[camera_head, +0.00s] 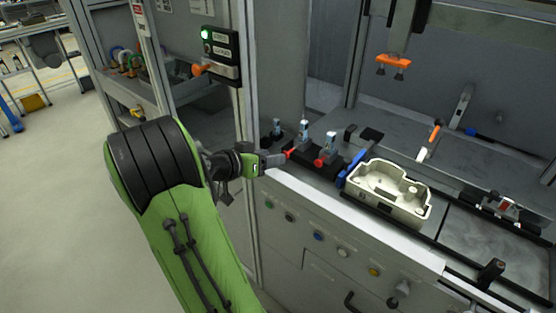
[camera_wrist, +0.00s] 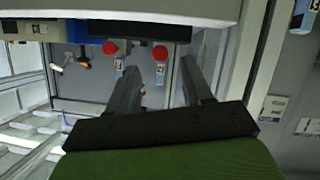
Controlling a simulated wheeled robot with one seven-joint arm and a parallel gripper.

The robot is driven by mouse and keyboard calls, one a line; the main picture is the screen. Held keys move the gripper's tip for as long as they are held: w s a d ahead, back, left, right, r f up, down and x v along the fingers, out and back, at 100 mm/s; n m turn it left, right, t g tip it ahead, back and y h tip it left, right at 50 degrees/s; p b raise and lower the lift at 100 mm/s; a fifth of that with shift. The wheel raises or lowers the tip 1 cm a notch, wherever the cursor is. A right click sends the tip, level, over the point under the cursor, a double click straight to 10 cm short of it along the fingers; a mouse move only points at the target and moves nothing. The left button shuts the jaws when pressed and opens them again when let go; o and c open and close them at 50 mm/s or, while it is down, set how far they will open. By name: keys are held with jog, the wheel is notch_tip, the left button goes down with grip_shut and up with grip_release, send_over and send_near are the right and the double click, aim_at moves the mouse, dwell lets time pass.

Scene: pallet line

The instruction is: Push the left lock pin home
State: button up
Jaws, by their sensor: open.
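Two red-headed lock pins project from the dark fixture at the edge of the bench. The left lock pin (camera_head: 291,153) is right by the tips of my gripper (camera_head: 280,160) in the head view. The right lock pin (camera_head: 320,162) stands a little further right, clear of the gripper. The wrist view is turned over, so the left lock pin (camera_wrist: 160,54) shows on the right there, beyond and between my open fingers (camera_wrist: 160,64). The right lock pin (camera_wrist: 110,48) is outside the fingers. Nothing is held. Contact with the left pin cannot be told.
A pale cast housing (camera_head: 384,188) sits right of the pins, beside a blue part (camera_head: 351,168). A cabinet post (camera_head: 243,100) rises close to my arm. A control box with a green light (camera_head: 219,52) hangs on the frame. Coloured buttons (camera_head: 318,236) line the front panel.

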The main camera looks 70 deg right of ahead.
aim_at(292, 150)
jog(key=x, duration=0.4)
jog(key=shift+d, duration=0.1)
grip_shut()
